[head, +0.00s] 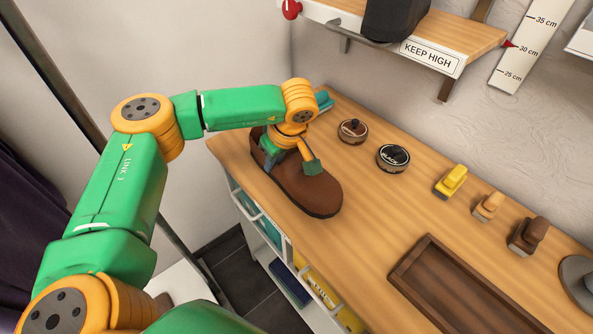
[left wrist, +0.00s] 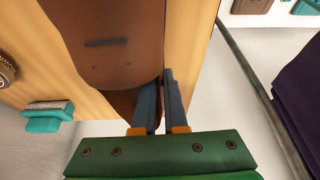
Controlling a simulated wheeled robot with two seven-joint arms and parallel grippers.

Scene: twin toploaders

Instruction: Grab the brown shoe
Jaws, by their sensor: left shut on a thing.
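The brown shoe (head: 318,194) stands on the wooden bench top near its left end, toe towards the front right in the head view. It fills the upper middle of the left wrist view (left wrist: 118,50). My left gripper (head: 269,167) is down at the shoe, shut on its upper edge. In the left wrist view the two dark fingers (left wrist: 160,100) sit close together at the shoe's edge. The hand and wrist hide part of the shoe's opening. My right gripper is in neither view.
On the bench are two round tins (head: 393,158), a yellow brush (head: 451,181), smaller brushes (head: 527,235) and an empty brown tray (head: 410,262). A teal item (head: 325,101) lies behind the wrist. A wall shelf (head: 470,43) labelled KEEP HIGH holds a dark boot (head: 394,18).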

